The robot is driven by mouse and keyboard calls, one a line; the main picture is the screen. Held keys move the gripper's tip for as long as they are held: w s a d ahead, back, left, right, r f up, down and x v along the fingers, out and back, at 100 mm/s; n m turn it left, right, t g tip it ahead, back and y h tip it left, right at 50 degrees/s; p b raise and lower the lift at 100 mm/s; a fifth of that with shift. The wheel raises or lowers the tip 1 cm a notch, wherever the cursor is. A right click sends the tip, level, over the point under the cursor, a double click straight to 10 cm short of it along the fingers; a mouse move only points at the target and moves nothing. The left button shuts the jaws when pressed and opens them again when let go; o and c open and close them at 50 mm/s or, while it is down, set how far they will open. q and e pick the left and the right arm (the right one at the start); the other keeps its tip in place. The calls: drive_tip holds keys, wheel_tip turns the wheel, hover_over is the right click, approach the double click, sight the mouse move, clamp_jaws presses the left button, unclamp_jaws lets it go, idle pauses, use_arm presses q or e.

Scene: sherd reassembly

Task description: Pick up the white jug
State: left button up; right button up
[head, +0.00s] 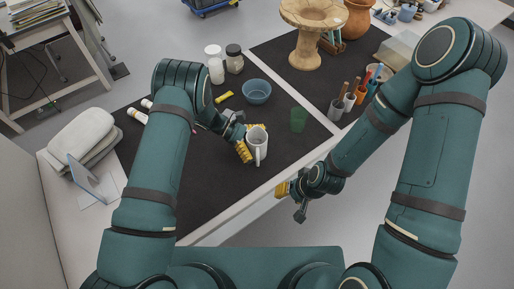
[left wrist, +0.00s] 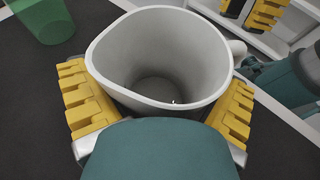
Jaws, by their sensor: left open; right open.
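The white jug (head: 257,146) stands upright on the dark mat near the table's front edge in the head view. In the left wrist view the jug (left wrist: 162,55) fills the middle, its mouth facing the camera and its handle at the right. My left gripper (head: 245,147) is open with its yellow fingers around the jug. In the left wrist view one finger of the gripper (left wrist: 160,108) is on each side of the jug. Whether the pads touch it I cannot tell. My right gripper (head: 283,189) is beyond the table's front edge, away from the jug and empty.
A green translucent cup (head: 299,119) stands right of the jug; it also shows in the left wrist view (left wrist: 43,18). A blue bowl (head: 257,91) and jars (head: 234,60) are behind. Tool cups (head: 348,100) stand at the right. The dark mat (head: 210,190) is clear in front.

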use_arm(q)
drive_tip(key=shift+c, duration=0.3)
drive_tip(key=c, duration=1.2)
drive_tip(key=shift+r, duration=0.2)
